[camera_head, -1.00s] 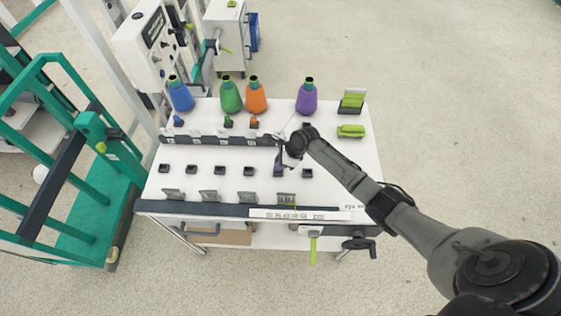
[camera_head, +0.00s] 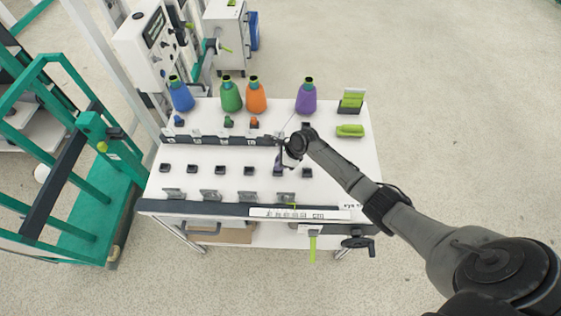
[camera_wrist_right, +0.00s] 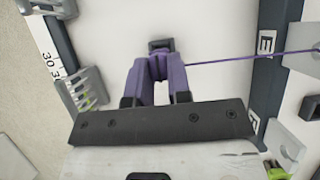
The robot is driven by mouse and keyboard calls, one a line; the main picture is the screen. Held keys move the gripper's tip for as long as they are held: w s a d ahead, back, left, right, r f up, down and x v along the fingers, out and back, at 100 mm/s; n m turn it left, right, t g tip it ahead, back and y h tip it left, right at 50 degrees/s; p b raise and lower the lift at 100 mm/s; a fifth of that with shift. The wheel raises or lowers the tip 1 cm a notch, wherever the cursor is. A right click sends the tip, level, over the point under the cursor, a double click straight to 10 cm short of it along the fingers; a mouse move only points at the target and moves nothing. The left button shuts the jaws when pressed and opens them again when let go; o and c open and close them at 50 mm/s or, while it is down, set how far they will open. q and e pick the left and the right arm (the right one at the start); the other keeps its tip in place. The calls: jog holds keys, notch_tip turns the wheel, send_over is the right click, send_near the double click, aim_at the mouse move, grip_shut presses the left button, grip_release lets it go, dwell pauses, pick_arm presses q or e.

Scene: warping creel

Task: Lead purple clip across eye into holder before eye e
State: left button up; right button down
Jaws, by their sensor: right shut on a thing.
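The purple clip (camera_wrist_right: 160,70) is held between the fingers of my right gripper (camera_wrist_right: 157,92), which are shut on it. A dark square holder (camera_wrist_right: 160,45) lies just beyond the clip's tip in the right wrist view; I cannot tell whether they touch. A purple thread (camera_wrist_right: 225,60) runs from the clip to the right, across the dark strip marked E (camera_wrist_right: 266,45). In the head view my right gripper (camera_head: 283,163) hangs over the table's front row of holders, near one holder (camera_head: 278,171). The purple bobbin (camera_head: 306,98) stands behind it. My left gripper is not in view.
Blue (camera_head: 181,96), green (camera_head: 230,96) and orange (camera_head: 256,97) bobbins stand along the back of the white table. Grey comb-like guides (camera_wrist_right: 87,90) line the front edge near a ruler (camera_head: 300,214).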

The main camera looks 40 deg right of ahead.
jog(key=shift+f, duration=0.45)
jog(key=shift+f, duration=0.15)
jog(key=shift+f, duration=0.4)
dwell(0.7)
jog(key=c, duration=0.7)
grip_release()
jog(key=shift+c, duration=0.2)
jog(key=shift+s+r+p, duration=0.1)
jog(key=shift+r+p, duration=0.3)
jog(key=shift+p, duration=0.3)
jog(key=p+v, duration=0.6)
jog(key=p, duration=0.2)
jog(key=shift+s+d, duration=0.1)
